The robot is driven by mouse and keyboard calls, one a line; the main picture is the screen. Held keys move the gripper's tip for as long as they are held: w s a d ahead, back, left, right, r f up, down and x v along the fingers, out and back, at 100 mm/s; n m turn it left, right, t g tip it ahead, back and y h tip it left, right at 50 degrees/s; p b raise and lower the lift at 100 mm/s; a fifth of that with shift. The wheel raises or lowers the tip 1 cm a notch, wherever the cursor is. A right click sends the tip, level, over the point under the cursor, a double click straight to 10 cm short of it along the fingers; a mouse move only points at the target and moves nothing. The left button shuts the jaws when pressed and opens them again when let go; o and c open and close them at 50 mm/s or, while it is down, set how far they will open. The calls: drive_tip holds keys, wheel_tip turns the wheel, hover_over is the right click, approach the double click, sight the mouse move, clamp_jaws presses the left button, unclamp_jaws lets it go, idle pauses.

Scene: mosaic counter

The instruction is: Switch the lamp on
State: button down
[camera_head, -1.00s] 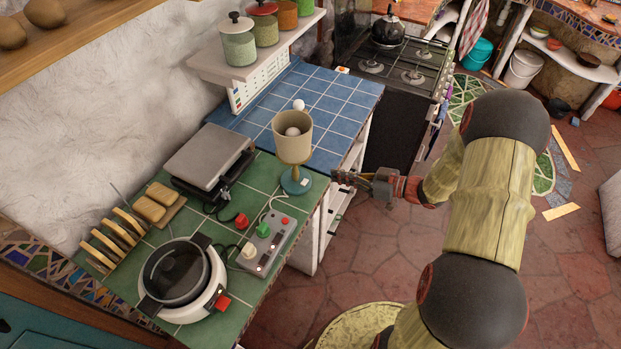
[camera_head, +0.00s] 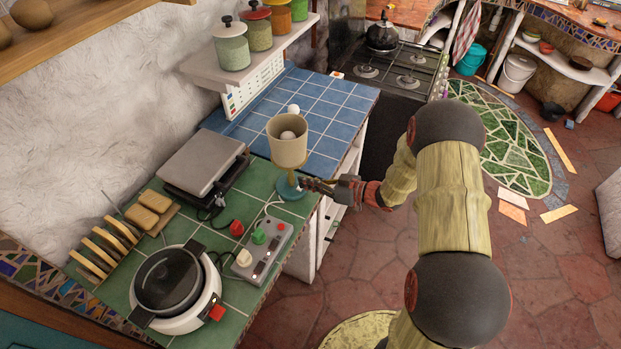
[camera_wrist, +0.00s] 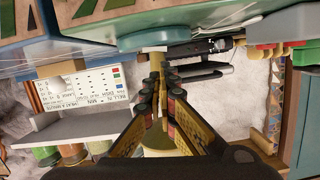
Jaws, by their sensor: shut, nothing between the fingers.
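The lamp (camera_head: 287,150) stands on the green tiled counter, with a beige shade, a pale bulb inside and a round blue-green base (camera_head: 288,189). The bulb looks unlit. My gripper (camera_head: 306,184) is shut and empty, its fingertips close to the right side of the lamp's base; I cannot tell if they touch. In the wrist view, which is upside down, my gripper (camera_wrist: 157,80) points at the lamp, whose shade (camera_wrist: 165,150) shows partly behind the fingers. The fingers hide part of the lamp there. A switch on the base is too small to make out.
A grey control box (camera_head: 264,249) with coloured knobs lies in front of the lamp. A white pot (camera_head: 178,290), toast slices (camera_head: 105,250) and a grey press (camera_head: 203,163) stand to the left. A white ball (camera_head: 293,111) rests on the blue tiles behind. Open floor lies right.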

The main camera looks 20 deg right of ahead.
drive_tip(key=shift+a+f, duration=0.1)
drive_tip(key=shift+f, duration=0.2)
